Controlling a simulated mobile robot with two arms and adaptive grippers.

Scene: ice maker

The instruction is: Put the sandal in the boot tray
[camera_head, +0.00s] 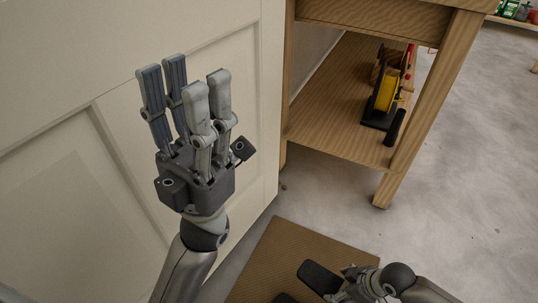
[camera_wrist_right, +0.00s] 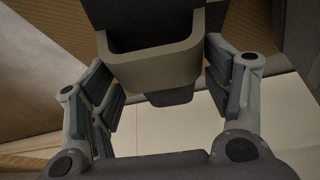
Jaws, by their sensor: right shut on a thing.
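A dark sandal (camera_head: 320,277) shows at the bottom of the head view, over the brown mat, beside my right gripper (camera_head: 352,284). In the right wrist view, my right gripper (camera_wrist_right: 158,80) is shut on the sandal's khaki and dark part (camera_wrist_right: 155,68), between its two sets of fingers. A second dark piece (camera_head: 284,298) is cut off at the bottom edge; I cannot tell what it is. My left gripper (camera_head: 188,100) is raised in front of the pale door, empty, with its fingers apart. I cannot make out a boot tray.
A brown textured mat (camera_head: 290,246) lies on the grey floor (camera_head: 460,200). A pale panelled door (camera_head: 60,120) fills the left. A wooden bench (camera_head: 425,90) stands behind, with a yellow reel (camera_head: 386,91) on its lower shelf. Floor at right is clear.

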